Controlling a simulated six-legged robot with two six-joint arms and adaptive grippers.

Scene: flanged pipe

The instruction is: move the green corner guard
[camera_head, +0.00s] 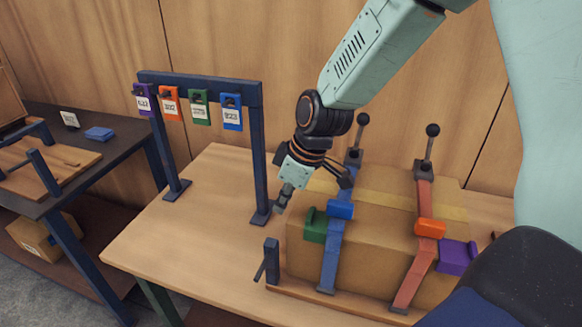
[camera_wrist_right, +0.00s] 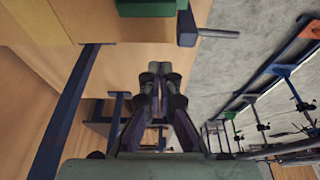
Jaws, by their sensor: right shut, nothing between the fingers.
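The green corner guard (camera_head: 315,226) sits on the upper left edge of the cardboard box (camera_head: 370,225), beside the blue strap. My right gripper (camera_head: 281,204) is above and left of the guard, apart from it, pointing down. Its fingers are shut and empty. In the right wrist view the gripper's fingers (camera_wrist_right: 159,72) are closed together. A green piece that looks like the guard (camera_wrist_right: 146,8) is cut off at that view's top edge. My left gripper is not in view.
A blue strap (camera_head: 331,258) and a red strap (camera_head: 413,271) cross the box. A purple guard (camera_head: 457,257) is on its right. A dark rack (camera_head: 200,82) with coloured tags stands behind left. The tabletop (camera_head: 190,250) left of the box is clear.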

